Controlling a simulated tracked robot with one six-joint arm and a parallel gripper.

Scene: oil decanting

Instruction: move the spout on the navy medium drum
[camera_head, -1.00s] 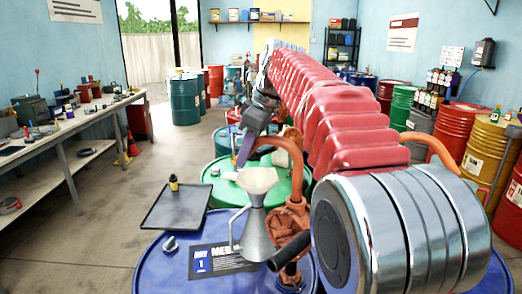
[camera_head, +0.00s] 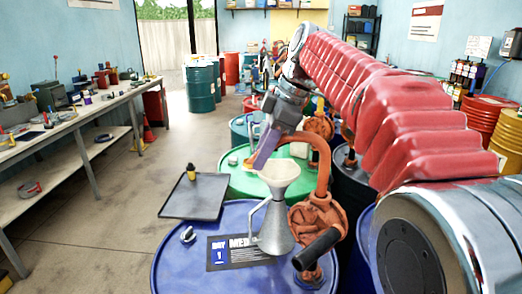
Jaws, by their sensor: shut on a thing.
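The navy medium drum (camera_head: 185,265) stands at the front centre, its label partly readable on top. An orange hand pump (camera_head: 316,217) is fitted on its right side, with a black handle. Its curved spout (camera_head: 323,160) rises and bends left towards the funnel. My gripper (camera_head: 262,158) is shut on the spout near its outer end, just above the funnel mouth; the fingers hide the spout's tip. A pale-mouthed metal funnel (camera_head: 275,228) stands upright on the drum lid. I cannot tell whether the spout touches it.
A green drum (camera_head: 236,186) stands behind the navy one. A dark tray (camera_head: 207,198) with a small yellow-black bottle (camera_head: 191,172) lies at its left. A grey cap (camera_head: 188,235) sits on the navy lid.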

